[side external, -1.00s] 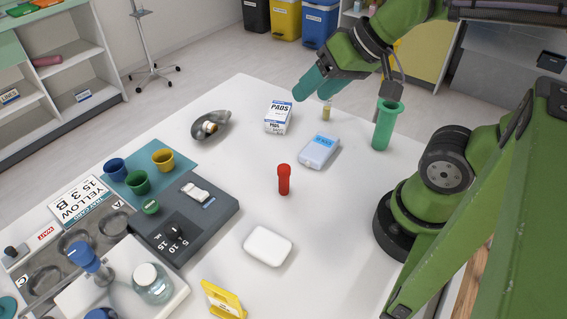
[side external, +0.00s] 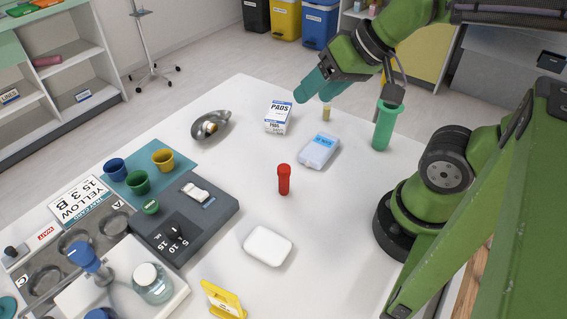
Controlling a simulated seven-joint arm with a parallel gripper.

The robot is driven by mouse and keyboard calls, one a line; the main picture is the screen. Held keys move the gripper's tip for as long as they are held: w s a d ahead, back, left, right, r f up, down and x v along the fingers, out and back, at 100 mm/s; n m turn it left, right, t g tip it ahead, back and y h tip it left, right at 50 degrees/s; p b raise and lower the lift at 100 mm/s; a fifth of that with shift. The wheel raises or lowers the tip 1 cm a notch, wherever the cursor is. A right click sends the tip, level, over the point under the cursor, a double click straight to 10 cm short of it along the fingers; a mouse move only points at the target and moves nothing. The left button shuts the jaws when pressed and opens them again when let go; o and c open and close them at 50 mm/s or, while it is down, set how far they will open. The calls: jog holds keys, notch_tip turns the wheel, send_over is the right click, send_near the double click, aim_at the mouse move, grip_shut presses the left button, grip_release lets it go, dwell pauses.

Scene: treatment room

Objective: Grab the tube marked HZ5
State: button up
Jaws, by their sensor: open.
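No HZ5 marking is legible on any tube. A red capped tube (side external: 284,180) stands upright near the middle of the white table. A small yellowish vial (side external: 326,112) stands farther back, just below my gripper in the picture. A tall green cylinder (side external: 383,128) stands at the right, near my arm's base. My gripper (side external: 312,94) has teal fingers, is open and empty, and hangs above the back of the table near the vial. It is apart from the red tube.
A pads box (side external: 278,117), a blue-white device (side external: 319,151) and a metal kidney dish (side external: 211,126) stand near the back. A white soap-like block (side external: 268,246) lies in front. A grey device (side external: 184,220), cups and a tray fill the left. Table around the red tube is clear.

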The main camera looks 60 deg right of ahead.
jog(key=n+g+h, duration=0.2)
jog(key=n+g, duration=0.3)
jog(key=g, duration=0.1)
send_over(326, 119)
notch_tip(326, 119, down, 5)
jog(key=d+n+g, duration=0.1)
jog(key=n, duration=0.4)
jog(key=f, duration=1.5)
jog(key=shift+w+f, duration=0.3)
grip_shut()
